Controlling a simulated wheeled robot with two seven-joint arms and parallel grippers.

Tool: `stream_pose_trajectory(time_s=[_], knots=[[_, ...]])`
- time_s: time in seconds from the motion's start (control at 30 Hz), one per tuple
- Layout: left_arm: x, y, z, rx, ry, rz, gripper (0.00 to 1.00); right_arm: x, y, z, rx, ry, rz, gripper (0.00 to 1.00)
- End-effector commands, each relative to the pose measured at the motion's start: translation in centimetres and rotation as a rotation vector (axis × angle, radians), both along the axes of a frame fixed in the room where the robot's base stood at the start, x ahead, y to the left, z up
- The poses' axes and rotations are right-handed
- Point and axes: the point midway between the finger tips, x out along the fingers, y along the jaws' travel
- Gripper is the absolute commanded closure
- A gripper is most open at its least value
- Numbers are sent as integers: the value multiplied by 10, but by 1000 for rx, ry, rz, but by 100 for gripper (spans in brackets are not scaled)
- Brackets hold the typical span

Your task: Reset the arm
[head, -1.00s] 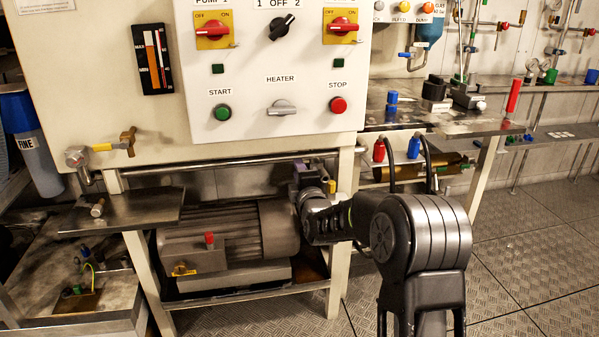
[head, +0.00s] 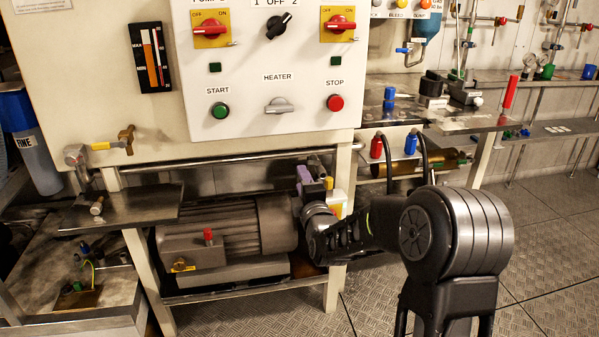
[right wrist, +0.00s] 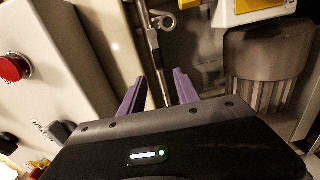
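My right arm reaches in from the lower right of the head view. Its right gripper (head: 306,180) is in front of the lower part of the cabinet, beside the right leg of its stand and near the upper right of the motor. In the right wrist view, the two purple fingers of the right gripper (right wrist: 158,88) stand apart with nothing held between them. A metal rod shows beyond the gap between the fingers. My left gripper is not in view.
The control panel (head: 245,140) with its red stop button (head: 335,103) is above the gripper. The grey motor (head: 225,225) is to the left. A yellow and white object (head: 336,203) is close on the right. A metal bench (head: 445,118) stands further right, with open floor below.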

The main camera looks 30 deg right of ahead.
Motion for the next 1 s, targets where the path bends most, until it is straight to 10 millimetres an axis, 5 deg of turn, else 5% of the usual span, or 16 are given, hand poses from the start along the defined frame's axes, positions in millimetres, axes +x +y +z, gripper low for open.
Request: stream_pose_trajectory(time_s=[0.73, 0.87, 1.0], knots=[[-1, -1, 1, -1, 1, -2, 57, -8, 3, -1, 30, -8, 1, 62], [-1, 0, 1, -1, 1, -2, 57, -8, 4, -7, 169, -29, 4, 62], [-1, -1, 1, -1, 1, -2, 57, -11, 23, -41, 498, -21, 10, 62]])
